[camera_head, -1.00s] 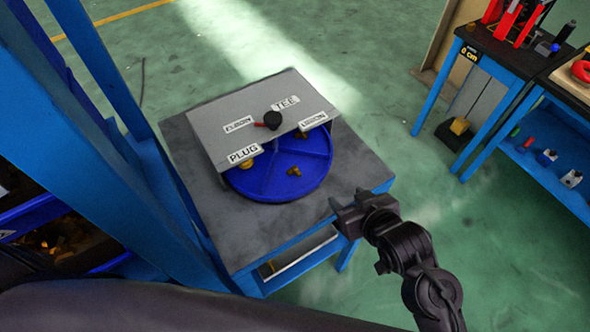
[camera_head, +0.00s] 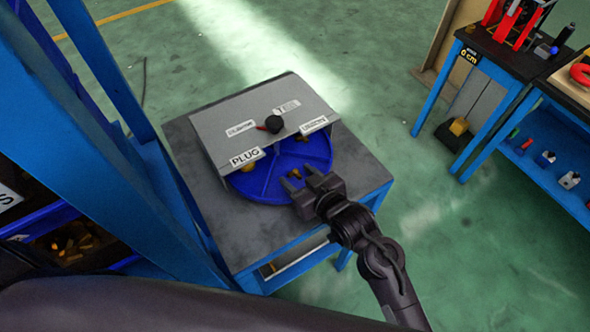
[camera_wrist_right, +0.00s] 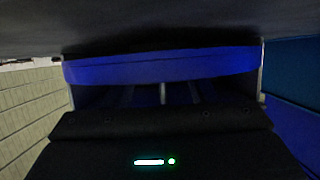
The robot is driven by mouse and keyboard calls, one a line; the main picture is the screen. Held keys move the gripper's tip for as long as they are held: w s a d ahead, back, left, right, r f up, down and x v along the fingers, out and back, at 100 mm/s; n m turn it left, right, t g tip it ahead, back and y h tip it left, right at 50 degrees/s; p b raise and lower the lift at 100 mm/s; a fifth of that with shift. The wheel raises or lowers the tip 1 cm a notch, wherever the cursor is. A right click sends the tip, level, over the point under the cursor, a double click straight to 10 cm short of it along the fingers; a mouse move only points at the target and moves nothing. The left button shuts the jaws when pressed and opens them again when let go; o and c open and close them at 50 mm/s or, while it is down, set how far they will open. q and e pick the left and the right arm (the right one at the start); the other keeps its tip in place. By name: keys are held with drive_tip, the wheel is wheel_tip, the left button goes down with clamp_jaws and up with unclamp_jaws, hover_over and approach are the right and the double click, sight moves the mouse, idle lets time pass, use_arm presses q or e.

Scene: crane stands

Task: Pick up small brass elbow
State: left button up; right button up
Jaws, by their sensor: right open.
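A small brass piece (camera_head: 295,173), probably an elbow, shows at the fingertips of my right gripper (camera_head: 299,178), over the front right of a round blue divided tray (camera_head: 262,186). My right gripper is open. Whether the piece lies between the fingers or just beyond them, I cannot tell. A second brass piece (camera_head: 249,166) sits under the PLUG label, and another (camera_head: 304,138) shows partly near the UNION label. In the right wrist view the tray's blue rim (camera_wrist_right: 160,66) crosses ahead of the dark gripper body; no brass shows there. My left gripper is not in view.
A grey labelled cover (camera_head: 240,115) with a black knob (camera_head: 274,123) covers the tray's back half. The tray stands on a dark-topped blue table (camera_head: 200,165). A blue frame (camera_head: 150,190) rises close on the left, with a bin of brass parts (camera_head: 75,240) beside it.

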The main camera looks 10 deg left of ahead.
drive_tip(key=shift+w+a+f, duration=0.1)
drive_tip(key=shift+w+a, duration=0.05)
drive_tip(key=c, duration=1.1)
drive_tip(key=shift+o, duration=0.2)
wheel_tip(320, 180, up, 20)
